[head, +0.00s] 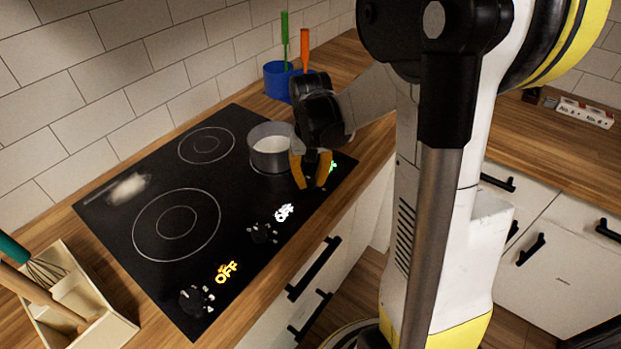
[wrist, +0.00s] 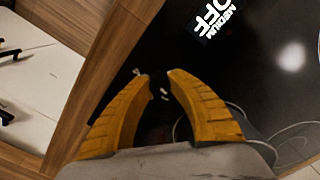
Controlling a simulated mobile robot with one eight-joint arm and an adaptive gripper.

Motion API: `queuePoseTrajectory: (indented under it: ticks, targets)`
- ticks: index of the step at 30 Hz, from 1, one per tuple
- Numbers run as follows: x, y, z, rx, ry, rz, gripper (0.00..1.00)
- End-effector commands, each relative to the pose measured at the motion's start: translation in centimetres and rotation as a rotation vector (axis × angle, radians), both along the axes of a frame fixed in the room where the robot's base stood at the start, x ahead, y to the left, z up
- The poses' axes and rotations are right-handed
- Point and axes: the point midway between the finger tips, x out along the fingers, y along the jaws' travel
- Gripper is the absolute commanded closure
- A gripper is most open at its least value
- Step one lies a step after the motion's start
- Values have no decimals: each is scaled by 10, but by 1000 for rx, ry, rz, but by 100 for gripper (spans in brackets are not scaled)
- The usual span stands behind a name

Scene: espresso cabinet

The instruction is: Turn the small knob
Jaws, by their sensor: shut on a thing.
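The black cooktop (head: 110,215) has a row of dark knobs along its front edge. My gripper (head: 312,182) is over the far right end of that row, pointing down, with its yellow fingers shut around a small dark knob. In the wrist view, the fingers of my gripper (wrist: 156,82) stand on both sides of the small knob (wrist: 158,104), with white marks around it. The fingers hide most of it. Another knob (head: 262,233) sits at the middle, by a white label, and one more (head: 196,298) is at the near end, by a yellow OFF label.
A grey pot (head: 268,148) stands on the cooktop just left of my gripper. A blue holder (head: 280,82) with green and orange utensils is behind. A wooden utensil tray (head: 85,310) is at the lower left. Drawer handles (head: 314,268) project from the front cabinet.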

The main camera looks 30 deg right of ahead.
Motion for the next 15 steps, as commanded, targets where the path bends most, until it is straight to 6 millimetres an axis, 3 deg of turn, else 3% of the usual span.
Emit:
queuePoseTrajectory:
  ticks: [15]
  targets:
    - [0,0,0,0,0,151,100]
